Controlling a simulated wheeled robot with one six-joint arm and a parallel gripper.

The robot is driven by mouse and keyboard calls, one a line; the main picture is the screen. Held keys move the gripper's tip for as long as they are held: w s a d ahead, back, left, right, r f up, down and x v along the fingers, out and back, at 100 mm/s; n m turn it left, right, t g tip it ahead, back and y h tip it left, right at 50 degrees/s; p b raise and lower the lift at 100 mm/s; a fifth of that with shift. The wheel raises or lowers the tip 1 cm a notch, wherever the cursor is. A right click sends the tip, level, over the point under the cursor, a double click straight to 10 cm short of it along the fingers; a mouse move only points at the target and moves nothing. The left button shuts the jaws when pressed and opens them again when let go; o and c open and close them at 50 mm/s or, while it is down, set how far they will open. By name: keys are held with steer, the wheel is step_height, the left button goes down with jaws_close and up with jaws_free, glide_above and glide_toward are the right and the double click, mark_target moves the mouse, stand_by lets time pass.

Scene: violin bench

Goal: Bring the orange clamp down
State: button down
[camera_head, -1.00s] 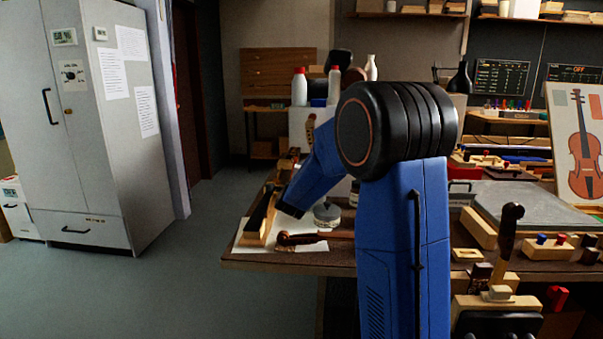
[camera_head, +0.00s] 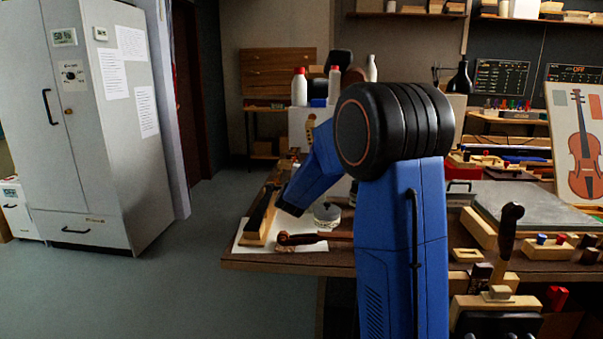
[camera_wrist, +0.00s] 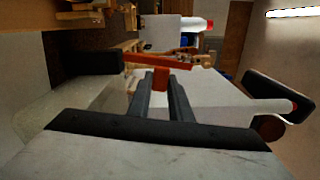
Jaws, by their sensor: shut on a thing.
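The orange clamp (camera_wrist: 160,62) shows in the wrist view as an orange-red bar lying across the picture, with a short block below its middle. My gripper (camera_wrist: 161,84) has its two dark fingers closed on that short block. The ends of the bar stick out to both sides above the fingertips. The clamp's right end lies in front of brown wooden things, and I cannot tell whether it touches them. In the head view my blue arm hides the gripper and the clamp.
The workbench (camera_head: 290,262) carries a wooden block with a black top (camera_head: 262,217), a brown violin scroll (camera_head: 312,239) and a round lidded jar (camera_head: 327,215). White bottles with red caps (camera_head: 299,88) stand behind my arm. A grey cabinet (camera_head: 100,150) stands left. The floor between is clear.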

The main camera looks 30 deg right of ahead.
steer(key=n, duration=0.1)
steer(key=a+n, duration=0.1)
steer(key=shift+w+r+n, duration=0.35)
steer(key=shift+r+n, duration=0.05)
steer(key=shift+w+a+r+n, duration=0.1)
steer(key=shift+w+a+n, duration=0.35)
steer(key=shift+n, duration=0.8)
steer(key=shift+w+a+r+n, duration=0.15)
steer(key=shift+a+n, duration=0.45)
steer(key=shift+n, duration=0.7)
steer(key=shift+w+a+f+n, duration=0.1)
steer(key=shift+w+a+n, duration=0.4)
steer(key=shift+n, duration=0.75)
steer(key=c, duration=1.6)
jaws_free()
steer(key=shift+s+a+r, duration=0.1)
steer(key=shift+s+a, duration=0.05)
steer(key=v, duration=1.7)
steer(key=shift+s+a, duration=0.1)
